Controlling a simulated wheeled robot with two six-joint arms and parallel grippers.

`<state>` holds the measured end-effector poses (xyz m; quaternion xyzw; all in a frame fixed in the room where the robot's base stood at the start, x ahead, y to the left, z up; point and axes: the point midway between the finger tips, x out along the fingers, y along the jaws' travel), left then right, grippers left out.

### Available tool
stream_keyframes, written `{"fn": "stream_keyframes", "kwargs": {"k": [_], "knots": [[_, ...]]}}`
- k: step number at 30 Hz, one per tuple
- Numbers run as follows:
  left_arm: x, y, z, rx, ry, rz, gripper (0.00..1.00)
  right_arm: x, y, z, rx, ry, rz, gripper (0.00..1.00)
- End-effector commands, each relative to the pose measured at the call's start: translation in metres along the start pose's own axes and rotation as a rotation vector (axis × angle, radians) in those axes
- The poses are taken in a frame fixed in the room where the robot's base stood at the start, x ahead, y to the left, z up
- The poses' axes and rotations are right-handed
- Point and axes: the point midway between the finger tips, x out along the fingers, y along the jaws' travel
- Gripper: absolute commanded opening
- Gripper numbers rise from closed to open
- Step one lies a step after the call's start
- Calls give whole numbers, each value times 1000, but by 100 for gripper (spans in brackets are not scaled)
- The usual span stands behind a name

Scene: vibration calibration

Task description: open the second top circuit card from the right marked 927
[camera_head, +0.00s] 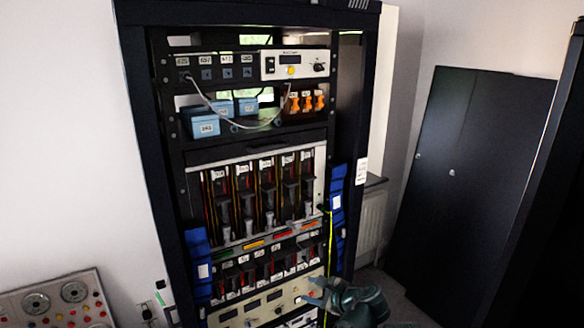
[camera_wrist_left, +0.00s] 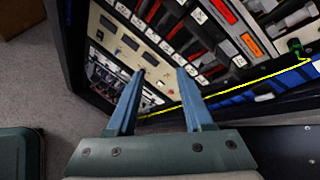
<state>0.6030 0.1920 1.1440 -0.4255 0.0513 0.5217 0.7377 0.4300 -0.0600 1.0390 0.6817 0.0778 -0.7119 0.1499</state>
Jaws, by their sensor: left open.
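The top row of circuit cards (camera_head: 265,195) sits in the middle of the black rack, each under a small white label. The second top card from the right (camera_head: 290,198) stands upright in its slot. Its label (camera_head: 287,160) is too small to read as 927. My left gripper (camera_head: 314,292) is open and empty, low in front of the rack's right side, below and apart from the top cards. In the left wrist view its two blue-grey fingers (camera_wrist_left: 162,76) are spread, with card slots (camera_wrist_left: 180,30) beyond them. My right gripper is not in view.
A lower row of cards (camera_head: 262,270) sits below colored labels. A yellow cable (camera_head: 330,245) hangs at the rack's right side, near blue holders (camera_head: 337,215). A loose grey cable (camera_head: 215,112) crosses the upper shelf. A black cabinet (camera_head: 460,170) stands at right.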

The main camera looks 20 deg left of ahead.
Motion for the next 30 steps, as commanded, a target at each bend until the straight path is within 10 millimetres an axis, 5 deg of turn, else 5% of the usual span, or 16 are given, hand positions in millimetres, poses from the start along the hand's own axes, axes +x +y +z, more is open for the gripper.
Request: {"fn": "stream_keyframes", "kwargs": {"k": [1, 3, 9, 13, 20, 30], "knots": [[-14, -44, 30, 111, -63, -67, 51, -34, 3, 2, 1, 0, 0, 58], [-24, -82, 55, 269, -156, -146, 51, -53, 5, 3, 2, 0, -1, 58], [-52, -158, 100, 609, -381, -270, 51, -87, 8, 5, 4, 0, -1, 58], [-62, -178, 112, 717, -461, -296, 51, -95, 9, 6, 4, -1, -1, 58], [-62, -183, 113, 751, -486, -302, 51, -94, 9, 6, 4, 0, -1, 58], [-18, -206, 129, 747, -485, -297, 51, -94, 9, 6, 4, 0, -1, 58]]}}
